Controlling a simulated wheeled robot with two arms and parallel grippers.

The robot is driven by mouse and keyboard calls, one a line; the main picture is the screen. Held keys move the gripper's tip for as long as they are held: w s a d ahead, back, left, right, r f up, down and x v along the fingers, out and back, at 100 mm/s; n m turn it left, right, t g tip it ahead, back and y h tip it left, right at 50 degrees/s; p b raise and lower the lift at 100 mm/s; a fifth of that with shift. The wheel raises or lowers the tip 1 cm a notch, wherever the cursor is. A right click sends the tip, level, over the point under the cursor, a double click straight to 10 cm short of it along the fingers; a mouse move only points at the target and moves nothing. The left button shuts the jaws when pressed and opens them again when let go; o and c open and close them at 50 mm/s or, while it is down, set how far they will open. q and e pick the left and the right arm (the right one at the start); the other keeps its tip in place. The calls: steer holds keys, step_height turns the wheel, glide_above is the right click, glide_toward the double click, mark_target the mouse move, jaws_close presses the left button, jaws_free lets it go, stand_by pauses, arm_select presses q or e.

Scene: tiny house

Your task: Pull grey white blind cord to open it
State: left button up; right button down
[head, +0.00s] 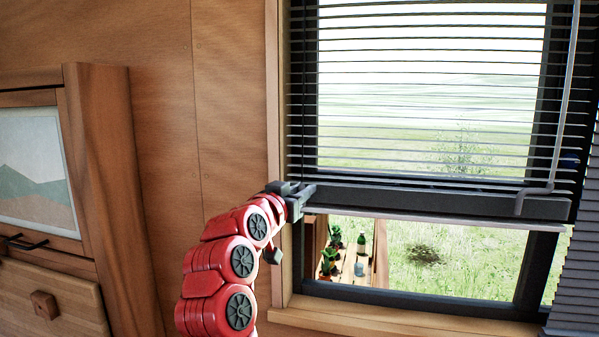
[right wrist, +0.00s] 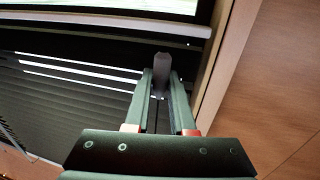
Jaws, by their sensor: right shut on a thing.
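The dark horizontal-slat blind (head: 430,197) covers the upper part of the window, with its bottom rail well above the sill. My right gripper (head: 303,190) is at the left end of that rail in the head view. In the right wrist view its fingers (right wrist: 161,90) are closed on a small dark grey piece (right wrist: 161,66), which appears to be the blind cord's end. The cord line itself is too thin to follow there. A light grey wand (head: 566,95) hangs at the blind's right side. My left gripper is out of view.
The wooden window frame (head: 274,90) and sill (head: 400,325) are close to my right arm. A wooden cabinet (head: 105,180) stands at left. Plants and a bottle (head: 361,243) are on a wooden surface outside. A second slatted blind (head: 580,270) is at lower right.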

step_height(320, 180, down, 30)
steer(key=b, duration=1.7)
steer(key=shift+r, duration=0.2)
steer(key=c, duration=0.8)
jaws_free()
steer(key=shift+o, duration=0.2)
steer(key=b+v, duration=0.1)
steer(key=v, duration=1.6)
steer(key=shift+s+b, duration=0.15)
steer(key=shift+b, duration=0.25)
steer(key=shift+a, duration=0.1)
